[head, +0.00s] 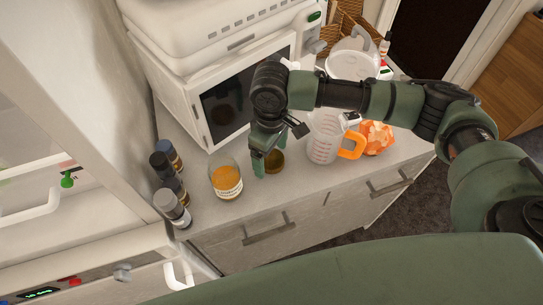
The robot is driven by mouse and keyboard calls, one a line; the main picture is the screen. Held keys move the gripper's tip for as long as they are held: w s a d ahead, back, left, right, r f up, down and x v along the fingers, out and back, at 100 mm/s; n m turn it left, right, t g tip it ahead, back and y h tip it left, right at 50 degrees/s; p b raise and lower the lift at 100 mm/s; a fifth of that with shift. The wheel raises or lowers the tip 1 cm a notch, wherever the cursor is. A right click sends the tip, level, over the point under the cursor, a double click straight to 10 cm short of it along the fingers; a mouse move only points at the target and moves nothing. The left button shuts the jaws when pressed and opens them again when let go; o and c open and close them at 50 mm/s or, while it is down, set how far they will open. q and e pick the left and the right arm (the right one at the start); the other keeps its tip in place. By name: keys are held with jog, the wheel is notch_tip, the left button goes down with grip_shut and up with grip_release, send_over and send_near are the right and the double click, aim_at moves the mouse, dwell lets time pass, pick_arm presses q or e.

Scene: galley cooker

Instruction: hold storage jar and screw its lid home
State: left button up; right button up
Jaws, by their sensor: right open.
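A clear glass storage jar (227,181) with orange contents and a pale label stands upright on the counter. No lid shows on its top. A round brownish-olive thing (275,163) lies to its right, partly behind my right gripper. It looks like the lid, but I cannot tell for sure. My right gripper (264,160) points down, open, to the right of the jar and close to the round thing. I cannot tell whether they touch. My left gripper is not in view.
Several dark-capped spice jars (168,180) stand left of the storage jar. A measuring jug (325,140) with an orange handle and an orange patterned thing (376,137) are at right. A white microwave (215,100) stands behind. The counter's front strip is clear.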

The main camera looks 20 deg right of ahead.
aim_at(271, 158)
jog(key=shift+f, duration=0.15)
jog(key=c, duration=1.4)
notch_tip(271, 158, up, 20)
jog(key=b, duration=0.1)
jog(key=shift+b, duration=0.4)
jog(key=shift+d, duration=0.1)
